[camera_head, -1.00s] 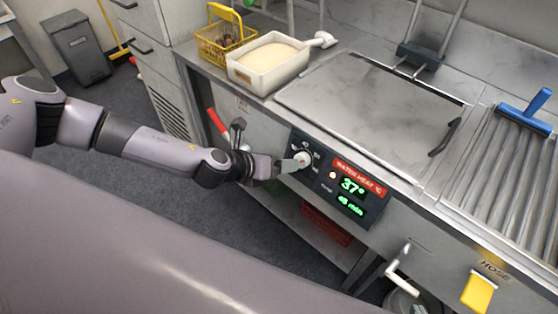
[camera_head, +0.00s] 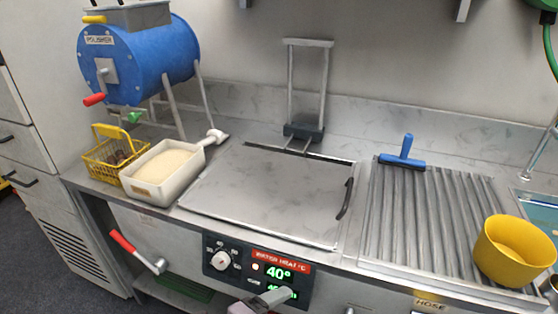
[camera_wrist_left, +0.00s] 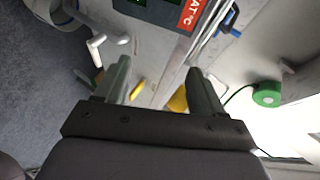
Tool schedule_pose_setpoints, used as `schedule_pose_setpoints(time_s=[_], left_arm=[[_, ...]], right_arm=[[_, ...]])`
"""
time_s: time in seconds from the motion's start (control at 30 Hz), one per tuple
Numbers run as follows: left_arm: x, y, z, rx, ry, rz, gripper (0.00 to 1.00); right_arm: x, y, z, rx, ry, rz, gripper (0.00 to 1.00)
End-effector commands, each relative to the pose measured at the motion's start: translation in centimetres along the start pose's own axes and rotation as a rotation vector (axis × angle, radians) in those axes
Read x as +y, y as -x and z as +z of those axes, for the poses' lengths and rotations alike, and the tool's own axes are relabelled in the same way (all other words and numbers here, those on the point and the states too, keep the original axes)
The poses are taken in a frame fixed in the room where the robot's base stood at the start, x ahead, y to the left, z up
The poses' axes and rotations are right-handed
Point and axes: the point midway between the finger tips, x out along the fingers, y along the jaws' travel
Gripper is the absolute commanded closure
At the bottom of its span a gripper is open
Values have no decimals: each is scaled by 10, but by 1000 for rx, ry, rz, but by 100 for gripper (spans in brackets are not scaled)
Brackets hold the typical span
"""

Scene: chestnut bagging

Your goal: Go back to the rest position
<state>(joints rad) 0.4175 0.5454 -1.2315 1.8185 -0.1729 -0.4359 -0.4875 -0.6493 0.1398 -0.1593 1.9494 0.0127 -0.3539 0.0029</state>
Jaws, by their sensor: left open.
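My left gripper (camera_head: 268,300) shows at the bottom edge of the head view, in front of the heater control panel (camera_head: 214,250). It covers the lower part of the panel's display. In the left wrist view the two fingers of the left gripper (camera_wrist_left: 160,80) stand apart with nothing between them. The panel has a white knob (camera_head: 221,260) and a green reading of 40°. The gripper is apart from the knob, to its right. My right gripper is in neither view.
A lidded steel basin (camera_head: 270,190) fills the counter's middle. On the left are a white tub (camera_head: 150,190), a yellow basket (camera_head: 88,160) and a blue drum (camera_head: 150,60). A yellow bucket (camera_head: 510,250) stands on the ribbed drainer (camera_head: 410,220). A red-handled lever (camera_head: 122,240) sticks out in front.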

Motion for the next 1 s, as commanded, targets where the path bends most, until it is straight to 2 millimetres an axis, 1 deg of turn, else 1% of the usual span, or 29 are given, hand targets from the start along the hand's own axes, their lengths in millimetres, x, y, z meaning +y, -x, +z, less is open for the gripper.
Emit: schedule_pose_setpoints(time_s=[0.03,0.17,0.27,0.37,0.47,0.57,0.7,0.8,0.9,1.0], left_arm=[[1,1,-8,2,110,-15,31],[0,6,-11,-17,372,-59,31],[5,13,-5,-48,572,-91,31],[15,24,8,-94,768,-124,31],[31,38,24,-155,961,-159,31],[55,59,44,-234,1144,-196,31],[96,96,70,-363,1366,-252,31],[122,122,84,-447,1482,-289,31],[142,143,92,-510,1553,-316,31],[152,155,96,-546,1590,-331,31]], right_arm=[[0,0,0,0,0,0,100],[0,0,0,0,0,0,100],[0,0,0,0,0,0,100],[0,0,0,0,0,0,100],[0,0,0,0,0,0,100],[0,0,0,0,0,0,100],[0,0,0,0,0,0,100],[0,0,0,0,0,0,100],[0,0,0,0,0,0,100],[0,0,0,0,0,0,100]])
